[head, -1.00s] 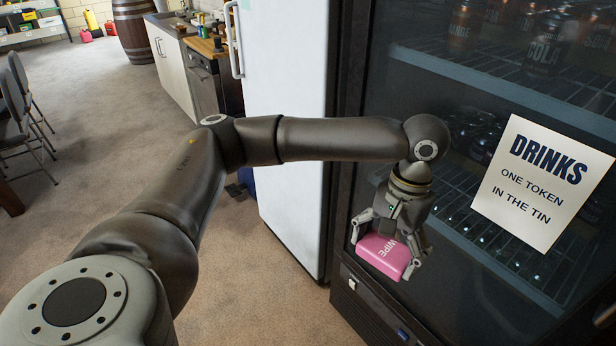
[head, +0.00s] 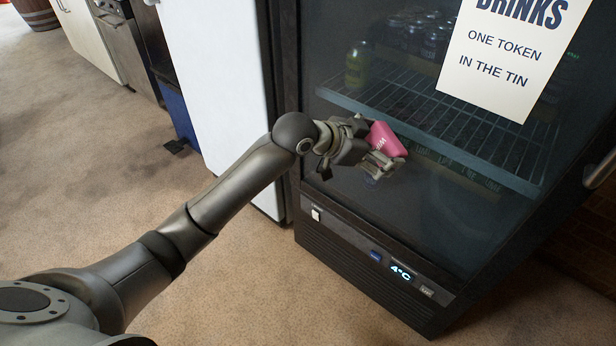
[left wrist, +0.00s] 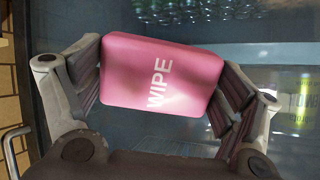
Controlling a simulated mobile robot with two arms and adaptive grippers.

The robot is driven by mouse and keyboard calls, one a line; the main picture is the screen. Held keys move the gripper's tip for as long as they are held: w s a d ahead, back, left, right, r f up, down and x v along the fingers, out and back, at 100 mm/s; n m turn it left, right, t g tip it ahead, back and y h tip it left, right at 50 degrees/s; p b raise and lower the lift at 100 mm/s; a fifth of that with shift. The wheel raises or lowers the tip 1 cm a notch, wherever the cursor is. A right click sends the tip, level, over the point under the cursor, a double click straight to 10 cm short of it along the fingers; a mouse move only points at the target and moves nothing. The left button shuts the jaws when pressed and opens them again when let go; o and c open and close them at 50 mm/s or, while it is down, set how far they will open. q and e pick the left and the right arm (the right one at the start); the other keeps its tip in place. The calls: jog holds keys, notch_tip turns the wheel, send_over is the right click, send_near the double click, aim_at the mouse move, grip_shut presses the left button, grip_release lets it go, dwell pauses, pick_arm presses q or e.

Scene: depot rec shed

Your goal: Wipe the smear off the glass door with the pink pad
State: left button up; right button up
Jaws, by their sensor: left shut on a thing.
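The pink pad (head: 385,138), marked WIPE, is gripped in my left gripper (head: 374,146), which is shut on its sides. The pad also shows in the left wrist view (left wrist: 160,72), between the two fingers. The glass door (head: 350,112) of the drinks cooler is behind the pad, which is at the lower left part of the glass. I cannot tell whether the pad touches the glass. I cannot make out a clear smear; part of the glass is hidden by the gripper and pad. My right gripper is not in view.
A white DRINKS notice (head: 500,55) is on the upper part of the door. A handle (head: 602,168) sticks out at the right. A white fridge (head: 215,85) stands close on the left. The carpet floor (head: 220,270) in front is clear.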

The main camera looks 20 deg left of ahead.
pick_arm(q)
jog(key=w+a+f+n+t+y+b, duration=0.1)
jog(key=a+f+n+t+y+b, duration=0.35)
jog(key=a+f, duration=1.05)
jog(key=w+r+t+h+b, duration=0.1)
jog(key=w, duration=0.4)
jog(key=shift+w+d+r+h, duration=0.2)
jog(key=shift+w+d+h, duration=0.15)
jog(key=shift+w, duration=0.05)
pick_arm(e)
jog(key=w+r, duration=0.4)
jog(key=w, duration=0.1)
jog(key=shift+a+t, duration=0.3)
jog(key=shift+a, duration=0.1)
pick_arm(q)
jog(key=shift+w+d+t, duration=0.1)
jog(key=shift+w+t, duration=0.05)
jog(key=shift+t, duration=0.2)
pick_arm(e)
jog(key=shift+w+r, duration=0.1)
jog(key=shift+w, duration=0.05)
pick_arm(q)
jog(key=shift+w, duration=0.1)
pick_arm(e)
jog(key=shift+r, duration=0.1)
